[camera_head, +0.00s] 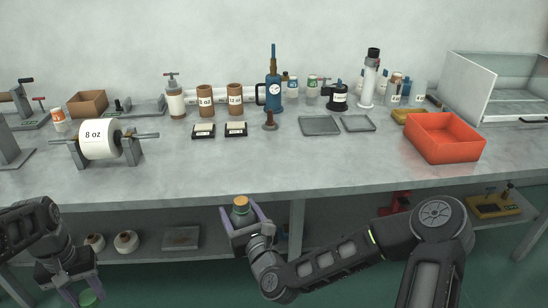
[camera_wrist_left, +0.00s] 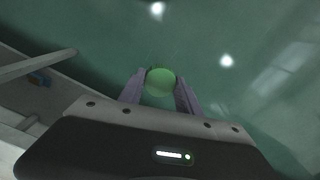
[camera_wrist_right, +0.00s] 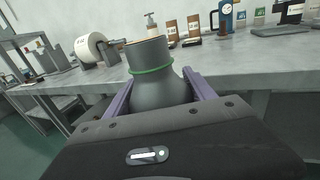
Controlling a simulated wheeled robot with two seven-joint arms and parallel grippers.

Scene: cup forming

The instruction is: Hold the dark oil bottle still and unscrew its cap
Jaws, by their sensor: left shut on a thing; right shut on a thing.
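The dark grey bottle (camera_wrist_right: 160,88) is held in my right gripper (camera_wrist_right: 160,92), its fingers on either side of the body. It has a green ring at its neck and a tan top, and no green cap sits on it. In the head view the bottle (camera_head: 241,212) stands nearly upright in my right gripper (camera_head: 243,221), in front of the bench edge. A round green cap (camera_wrist_left: 160,81) is between the fingertips of my left gripper (camera_wrist_left: 160,88), apart from the bottle. In the head view my left gripper (camera_head: 86,292) is low at the lower left with the cap (camera_head: 87,297).
The grey bench (camera_head: 300,165) has a clear front strip. An 8 oz roll on a stand (camera_head: 100,140) is at left, a blue press (camera_head: 273,92) at back centre, and an orange bin (camera_head: 445,138) at right. A lower shelf (camera_head: 340,232) lies under the bench.

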